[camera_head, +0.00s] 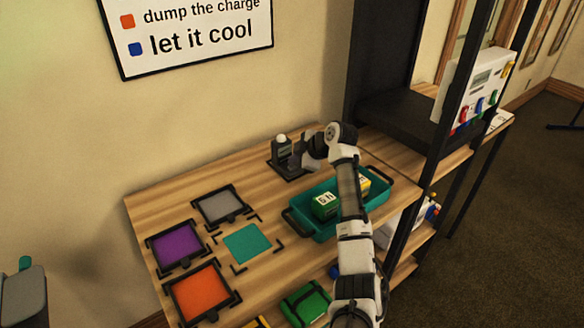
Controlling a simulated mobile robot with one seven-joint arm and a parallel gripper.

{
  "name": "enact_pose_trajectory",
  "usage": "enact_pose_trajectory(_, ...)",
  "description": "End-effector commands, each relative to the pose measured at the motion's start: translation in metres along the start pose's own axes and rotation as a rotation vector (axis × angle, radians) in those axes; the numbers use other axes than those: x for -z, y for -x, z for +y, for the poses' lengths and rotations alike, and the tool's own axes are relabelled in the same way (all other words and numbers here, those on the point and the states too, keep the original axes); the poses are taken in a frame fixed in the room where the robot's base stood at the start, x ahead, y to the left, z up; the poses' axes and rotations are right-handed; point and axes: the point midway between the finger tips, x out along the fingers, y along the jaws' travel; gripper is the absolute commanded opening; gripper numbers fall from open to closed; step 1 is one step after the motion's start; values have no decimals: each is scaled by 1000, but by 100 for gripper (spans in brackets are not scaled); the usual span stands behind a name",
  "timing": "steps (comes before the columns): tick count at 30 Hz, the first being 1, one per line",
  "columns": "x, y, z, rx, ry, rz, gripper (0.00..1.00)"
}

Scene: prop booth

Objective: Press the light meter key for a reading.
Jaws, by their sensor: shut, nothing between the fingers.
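The light meter (280,154) looks to be the small dark grey device with a white dome on top. It stands upright on a dark base on the wooden table, near the wall. My gripper (301,153) is just to the right of it, shut and empty. My arm comes up from the lower right of the picture. At this size I cannot tell whether the fingertips touch the meter. I cannot make out the key.
A teal tray (294,221) holding a green box (325,206) and a yellow item stands below my arm. Grey (221,206), purple (177,246), teal (247,244) and orange (202,293) squares lie at left. A black shelf post (447,110) rises at right.

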Motion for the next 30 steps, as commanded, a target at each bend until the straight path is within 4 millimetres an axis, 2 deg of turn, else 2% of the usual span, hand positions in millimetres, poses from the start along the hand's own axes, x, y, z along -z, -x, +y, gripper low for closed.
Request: enact_pose_trajectory(30,-4,-6,-4,0,0,0,0)
